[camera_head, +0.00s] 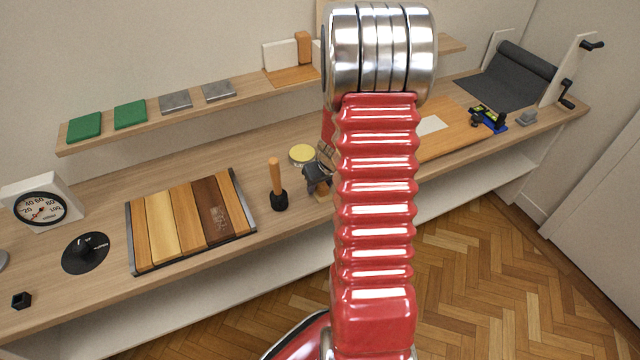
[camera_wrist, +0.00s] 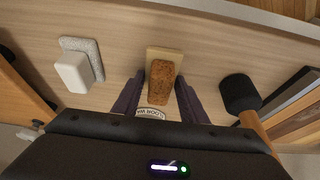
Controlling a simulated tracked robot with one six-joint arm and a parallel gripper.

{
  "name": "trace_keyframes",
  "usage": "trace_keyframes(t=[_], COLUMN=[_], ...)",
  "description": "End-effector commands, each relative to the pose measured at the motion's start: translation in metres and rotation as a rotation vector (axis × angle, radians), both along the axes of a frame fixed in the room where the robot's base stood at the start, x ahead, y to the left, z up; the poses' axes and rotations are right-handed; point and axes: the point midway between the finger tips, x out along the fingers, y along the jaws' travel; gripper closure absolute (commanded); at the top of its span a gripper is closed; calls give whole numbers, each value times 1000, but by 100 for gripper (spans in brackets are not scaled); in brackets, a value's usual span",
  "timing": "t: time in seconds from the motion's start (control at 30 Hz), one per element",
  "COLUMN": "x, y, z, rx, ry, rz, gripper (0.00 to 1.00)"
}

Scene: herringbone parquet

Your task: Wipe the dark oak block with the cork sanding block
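The dark oak block (camera_head: 212,208) is the darkest plank, lying second from the right in a row of planks in a metal-edged holder at left in the head view. It has a pale, speckled patch on its lower part. The cork sanding block (camera_wrist: 161,83) is a brown, grainy block on a small light wooden base (camera_wrist: 165,53) in the wrist view. My gripper (camera_wrist: 161,78) is open, with one dark finger on each side of the cork and a visible gap on both sides. In the head view my gripper (camera_head: 317,177) is partly hidden by my arm, and I cannot make out the cork.
A black-headed brush or mallet with an upright wooden handle (camera_head: 276,180) stands between my gripper and the planks. A yellow-lidded tin (camera_head: 302,154) stands close behind my gripper. A white block on a grey pad (camera_wrist: 76,70) lies left in the wrist view. A shelf (camera_head: 240,98) runs behind.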

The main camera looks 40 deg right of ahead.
Motion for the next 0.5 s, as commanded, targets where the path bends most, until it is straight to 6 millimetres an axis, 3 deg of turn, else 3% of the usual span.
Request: trace_keyframes(t=[0.27, 0.5], x=[0, 0], y=[0, 0], z=[0, 1], rx=[0, 0], ry=[0, 0], rz=[0, 1], gripper=[43, 43])
